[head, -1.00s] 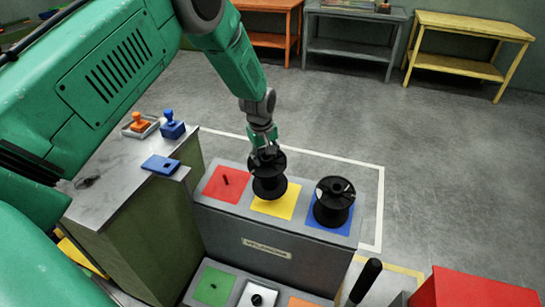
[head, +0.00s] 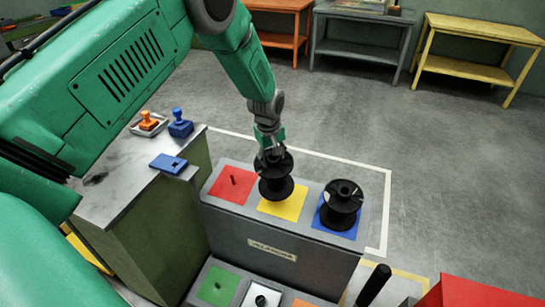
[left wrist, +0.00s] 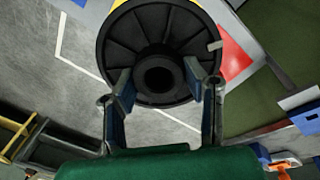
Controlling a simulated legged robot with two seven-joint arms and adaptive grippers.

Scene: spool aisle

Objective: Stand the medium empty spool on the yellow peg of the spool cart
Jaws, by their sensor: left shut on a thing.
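My left gripper (head: 270,152) is shut on a black spool (head: 276,180) and holds it upright over the yellow square (head: 285,210) of the grey spool cart (head: 285,240). The left wrist view shows the spool's ribbed end (left wrist: 165,28) and open centre hole, with the left gripper's fingers (left wrist: 159,82) at either side of the hole. The spool covers the back part of the yellow square and hides the yellow peg. I cannot tell whether its bottom touches the cart. My right gripper is not in view.
Another black spool (head: 343,200) stands on the blue square. The red square (head: 230,186) has a bare dark peg. Green (head: 217,287) and white squares lie on the lower tier. A bench (head: 130,175) with stamps stands left; a red box (head: 485,294) is at the lower right.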

